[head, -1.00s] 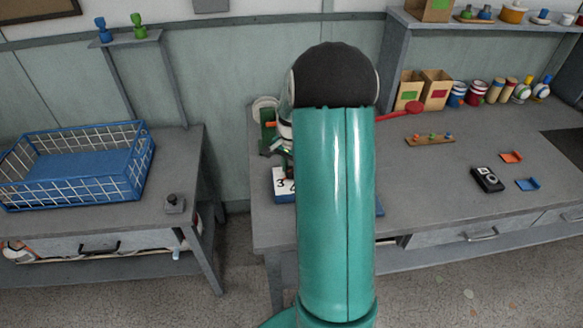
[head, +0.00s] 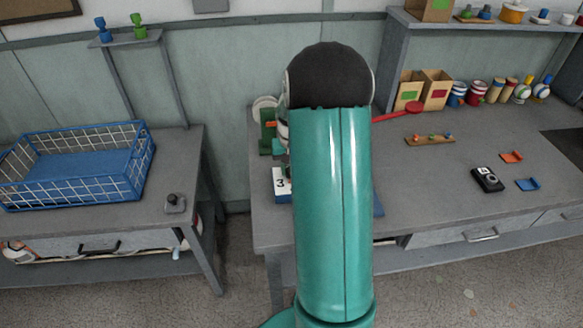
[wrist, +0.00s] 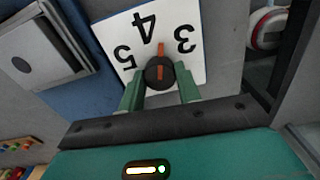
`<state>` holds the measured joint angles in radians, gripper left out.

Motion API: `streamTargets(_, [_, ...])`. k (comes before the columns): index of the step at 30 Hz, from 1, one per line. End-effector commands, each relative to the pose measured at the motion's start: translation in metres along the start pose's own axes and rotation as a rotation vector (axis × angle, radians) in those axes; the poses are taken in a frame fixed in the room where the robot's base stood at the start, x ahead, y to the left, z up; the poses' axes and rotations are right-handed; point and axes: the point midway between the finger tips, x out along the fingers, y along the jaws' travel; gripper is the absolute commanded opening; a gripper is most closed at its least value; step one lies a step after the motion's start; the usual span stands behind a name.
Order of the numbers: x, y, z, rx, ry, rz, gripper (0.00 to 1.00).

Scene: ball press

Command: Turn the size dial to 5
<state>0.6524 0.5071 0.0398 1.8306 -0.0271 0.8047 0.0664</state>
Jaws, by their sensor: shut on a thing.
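The size dial is a black knob (wrist: 160,75) with an orange pointer, set on a white plate (wrist: 165,18) marked 3, 4 and 5. In the wrist view the numbers appear upside down, with 3 at right, 4 at top and 5 at left. The pointer aims up, between the 3 and the 4 and closer to the 4. My gripper (wrist: 159,72) is shut on the knob, with one green finger on each side. In the head view the plate (head: 280,184) shows only its 3; my arm hides the knob and gripper.
A green part (head: 267,131) stands behind the plate, and a red-ended lever (head: 405,109) sticks out right of my arm. A black device (head: 487,179) and small coloured pieces lie on the bench at right. A blue wire basket (head: 80,165) sits on the left table.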

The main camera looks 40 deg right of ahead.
Motion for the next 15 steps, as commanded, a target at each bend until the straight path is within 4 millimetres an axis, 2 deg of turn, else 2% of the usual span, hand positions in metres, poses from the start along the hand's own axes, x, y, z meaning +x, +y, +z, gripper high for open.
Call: streamTargets(15, [-0.0010,0.0001,-0.0006,-0.490,0.002,0.000,0.11])
